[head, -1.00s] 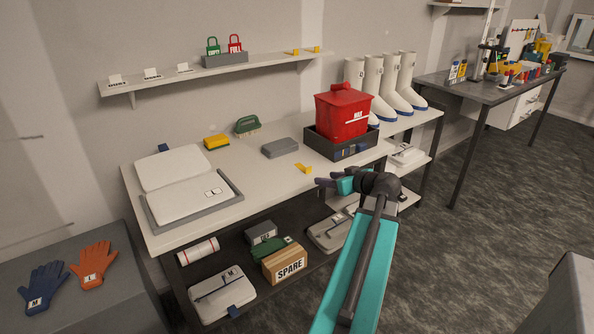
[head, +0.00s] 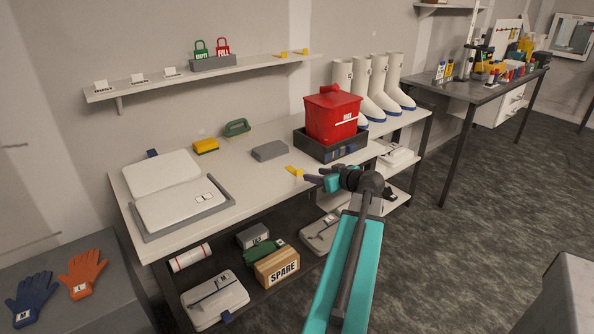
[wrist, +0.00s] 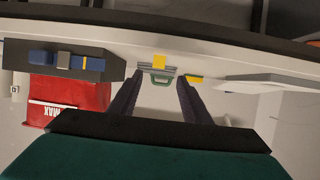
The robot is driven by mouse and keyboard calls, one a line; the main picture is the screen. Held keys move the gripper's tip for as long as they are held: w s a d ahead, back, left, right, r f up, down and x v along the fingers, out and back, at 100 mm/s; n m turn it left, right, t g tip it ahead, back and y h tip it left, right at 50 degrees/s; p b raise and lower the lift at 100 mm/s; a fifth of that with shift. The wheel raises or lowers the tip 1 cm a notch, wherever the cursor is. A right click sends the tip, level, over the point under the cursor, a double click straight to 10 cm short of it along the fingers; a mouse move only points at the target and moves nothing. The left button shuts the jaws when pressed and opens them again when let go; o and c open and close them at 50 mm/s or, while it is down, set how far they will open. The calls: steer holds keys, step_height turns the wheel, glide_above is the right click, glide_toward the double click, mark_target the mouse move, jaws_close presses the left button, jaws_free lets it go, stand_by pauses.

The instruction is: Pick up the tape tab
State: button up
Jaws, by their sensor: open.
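The tape tab is a small bent yellow piece (head: 294,171) on the white bench top, near its front edge. My gripper (head: 312,177) is open and empty in the head view, just right of the tab and close to it. In the wrist view, which is upside down, the two dark fingers (wrist: 160,80) stand apart. The yellow tab (wrist: 159,62) shows between and beyond their tips, at the bench edge. I see no contact with it.
A red lidded bin (head: 333,115) in a dark tray (head: 312,146) stands right of the tab. A grey block (head: 269,151), yellow sponge (head: 206,146) and green brush (head: 237,127) lie behind and left. Two similar yellow pieces (head: 293,53) sit on the wall shelf.

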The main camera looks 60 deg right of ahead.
mark_target(300, 171)
steer(key=shift+p+x, duration=0.3)
steer(key=shift+x, duration=1.8)
steer(key=shift+d+p+x, duration=0.15)
steer(key=shift+p+x, duration=0.3)
steer(key=shift+x, duration=0.6)
steer(key=shift+d+p+x, duration=0.15)
steer(key=shift+p+x, duration=0.3)
steer(key=shift+x, duration=0.6)
steer(key=shift+w+f, duration=0.15)
steer(key=shift+w, duration=0.25)
steer(key=c, duration=1.1)
